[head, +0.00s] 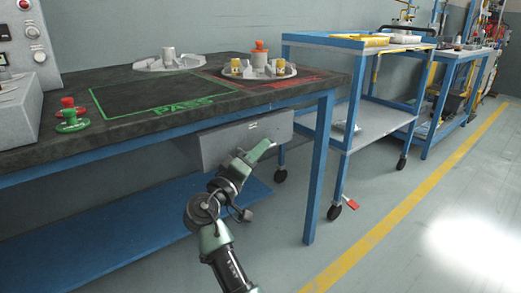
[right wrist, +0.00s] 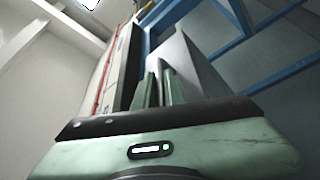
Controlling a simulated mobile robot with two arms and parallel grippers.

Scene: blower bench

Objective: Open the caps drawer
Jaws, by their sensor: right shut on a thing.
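The grey drawer (head: 225,146) hangs under the front edge of the workbench, with a small pale label on its front. It also shows as a grey panel in the right wrist view (right wrist: 190,65). My right gripper (head: 268,146) is at the lower right part of the drawer front, its fingers shut. In the right wrist view the fingers (right wrist: 160,85) are close together beside the grey panel. The part between the fingertips, likely the drawer's handle, is hidden. I cannot tell how far the drawer is out. My left gripper is out of view.
The workbench top (head: 150,110) carries a green PASS area, a red area with a round fixture (head: 258,70), and red and green buttons (head: 70,115). A blue bench leg (head: 318,170) stands right of the drawer. A wheeled cart (head: 375,125) is farther right. Floor in front is clear.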

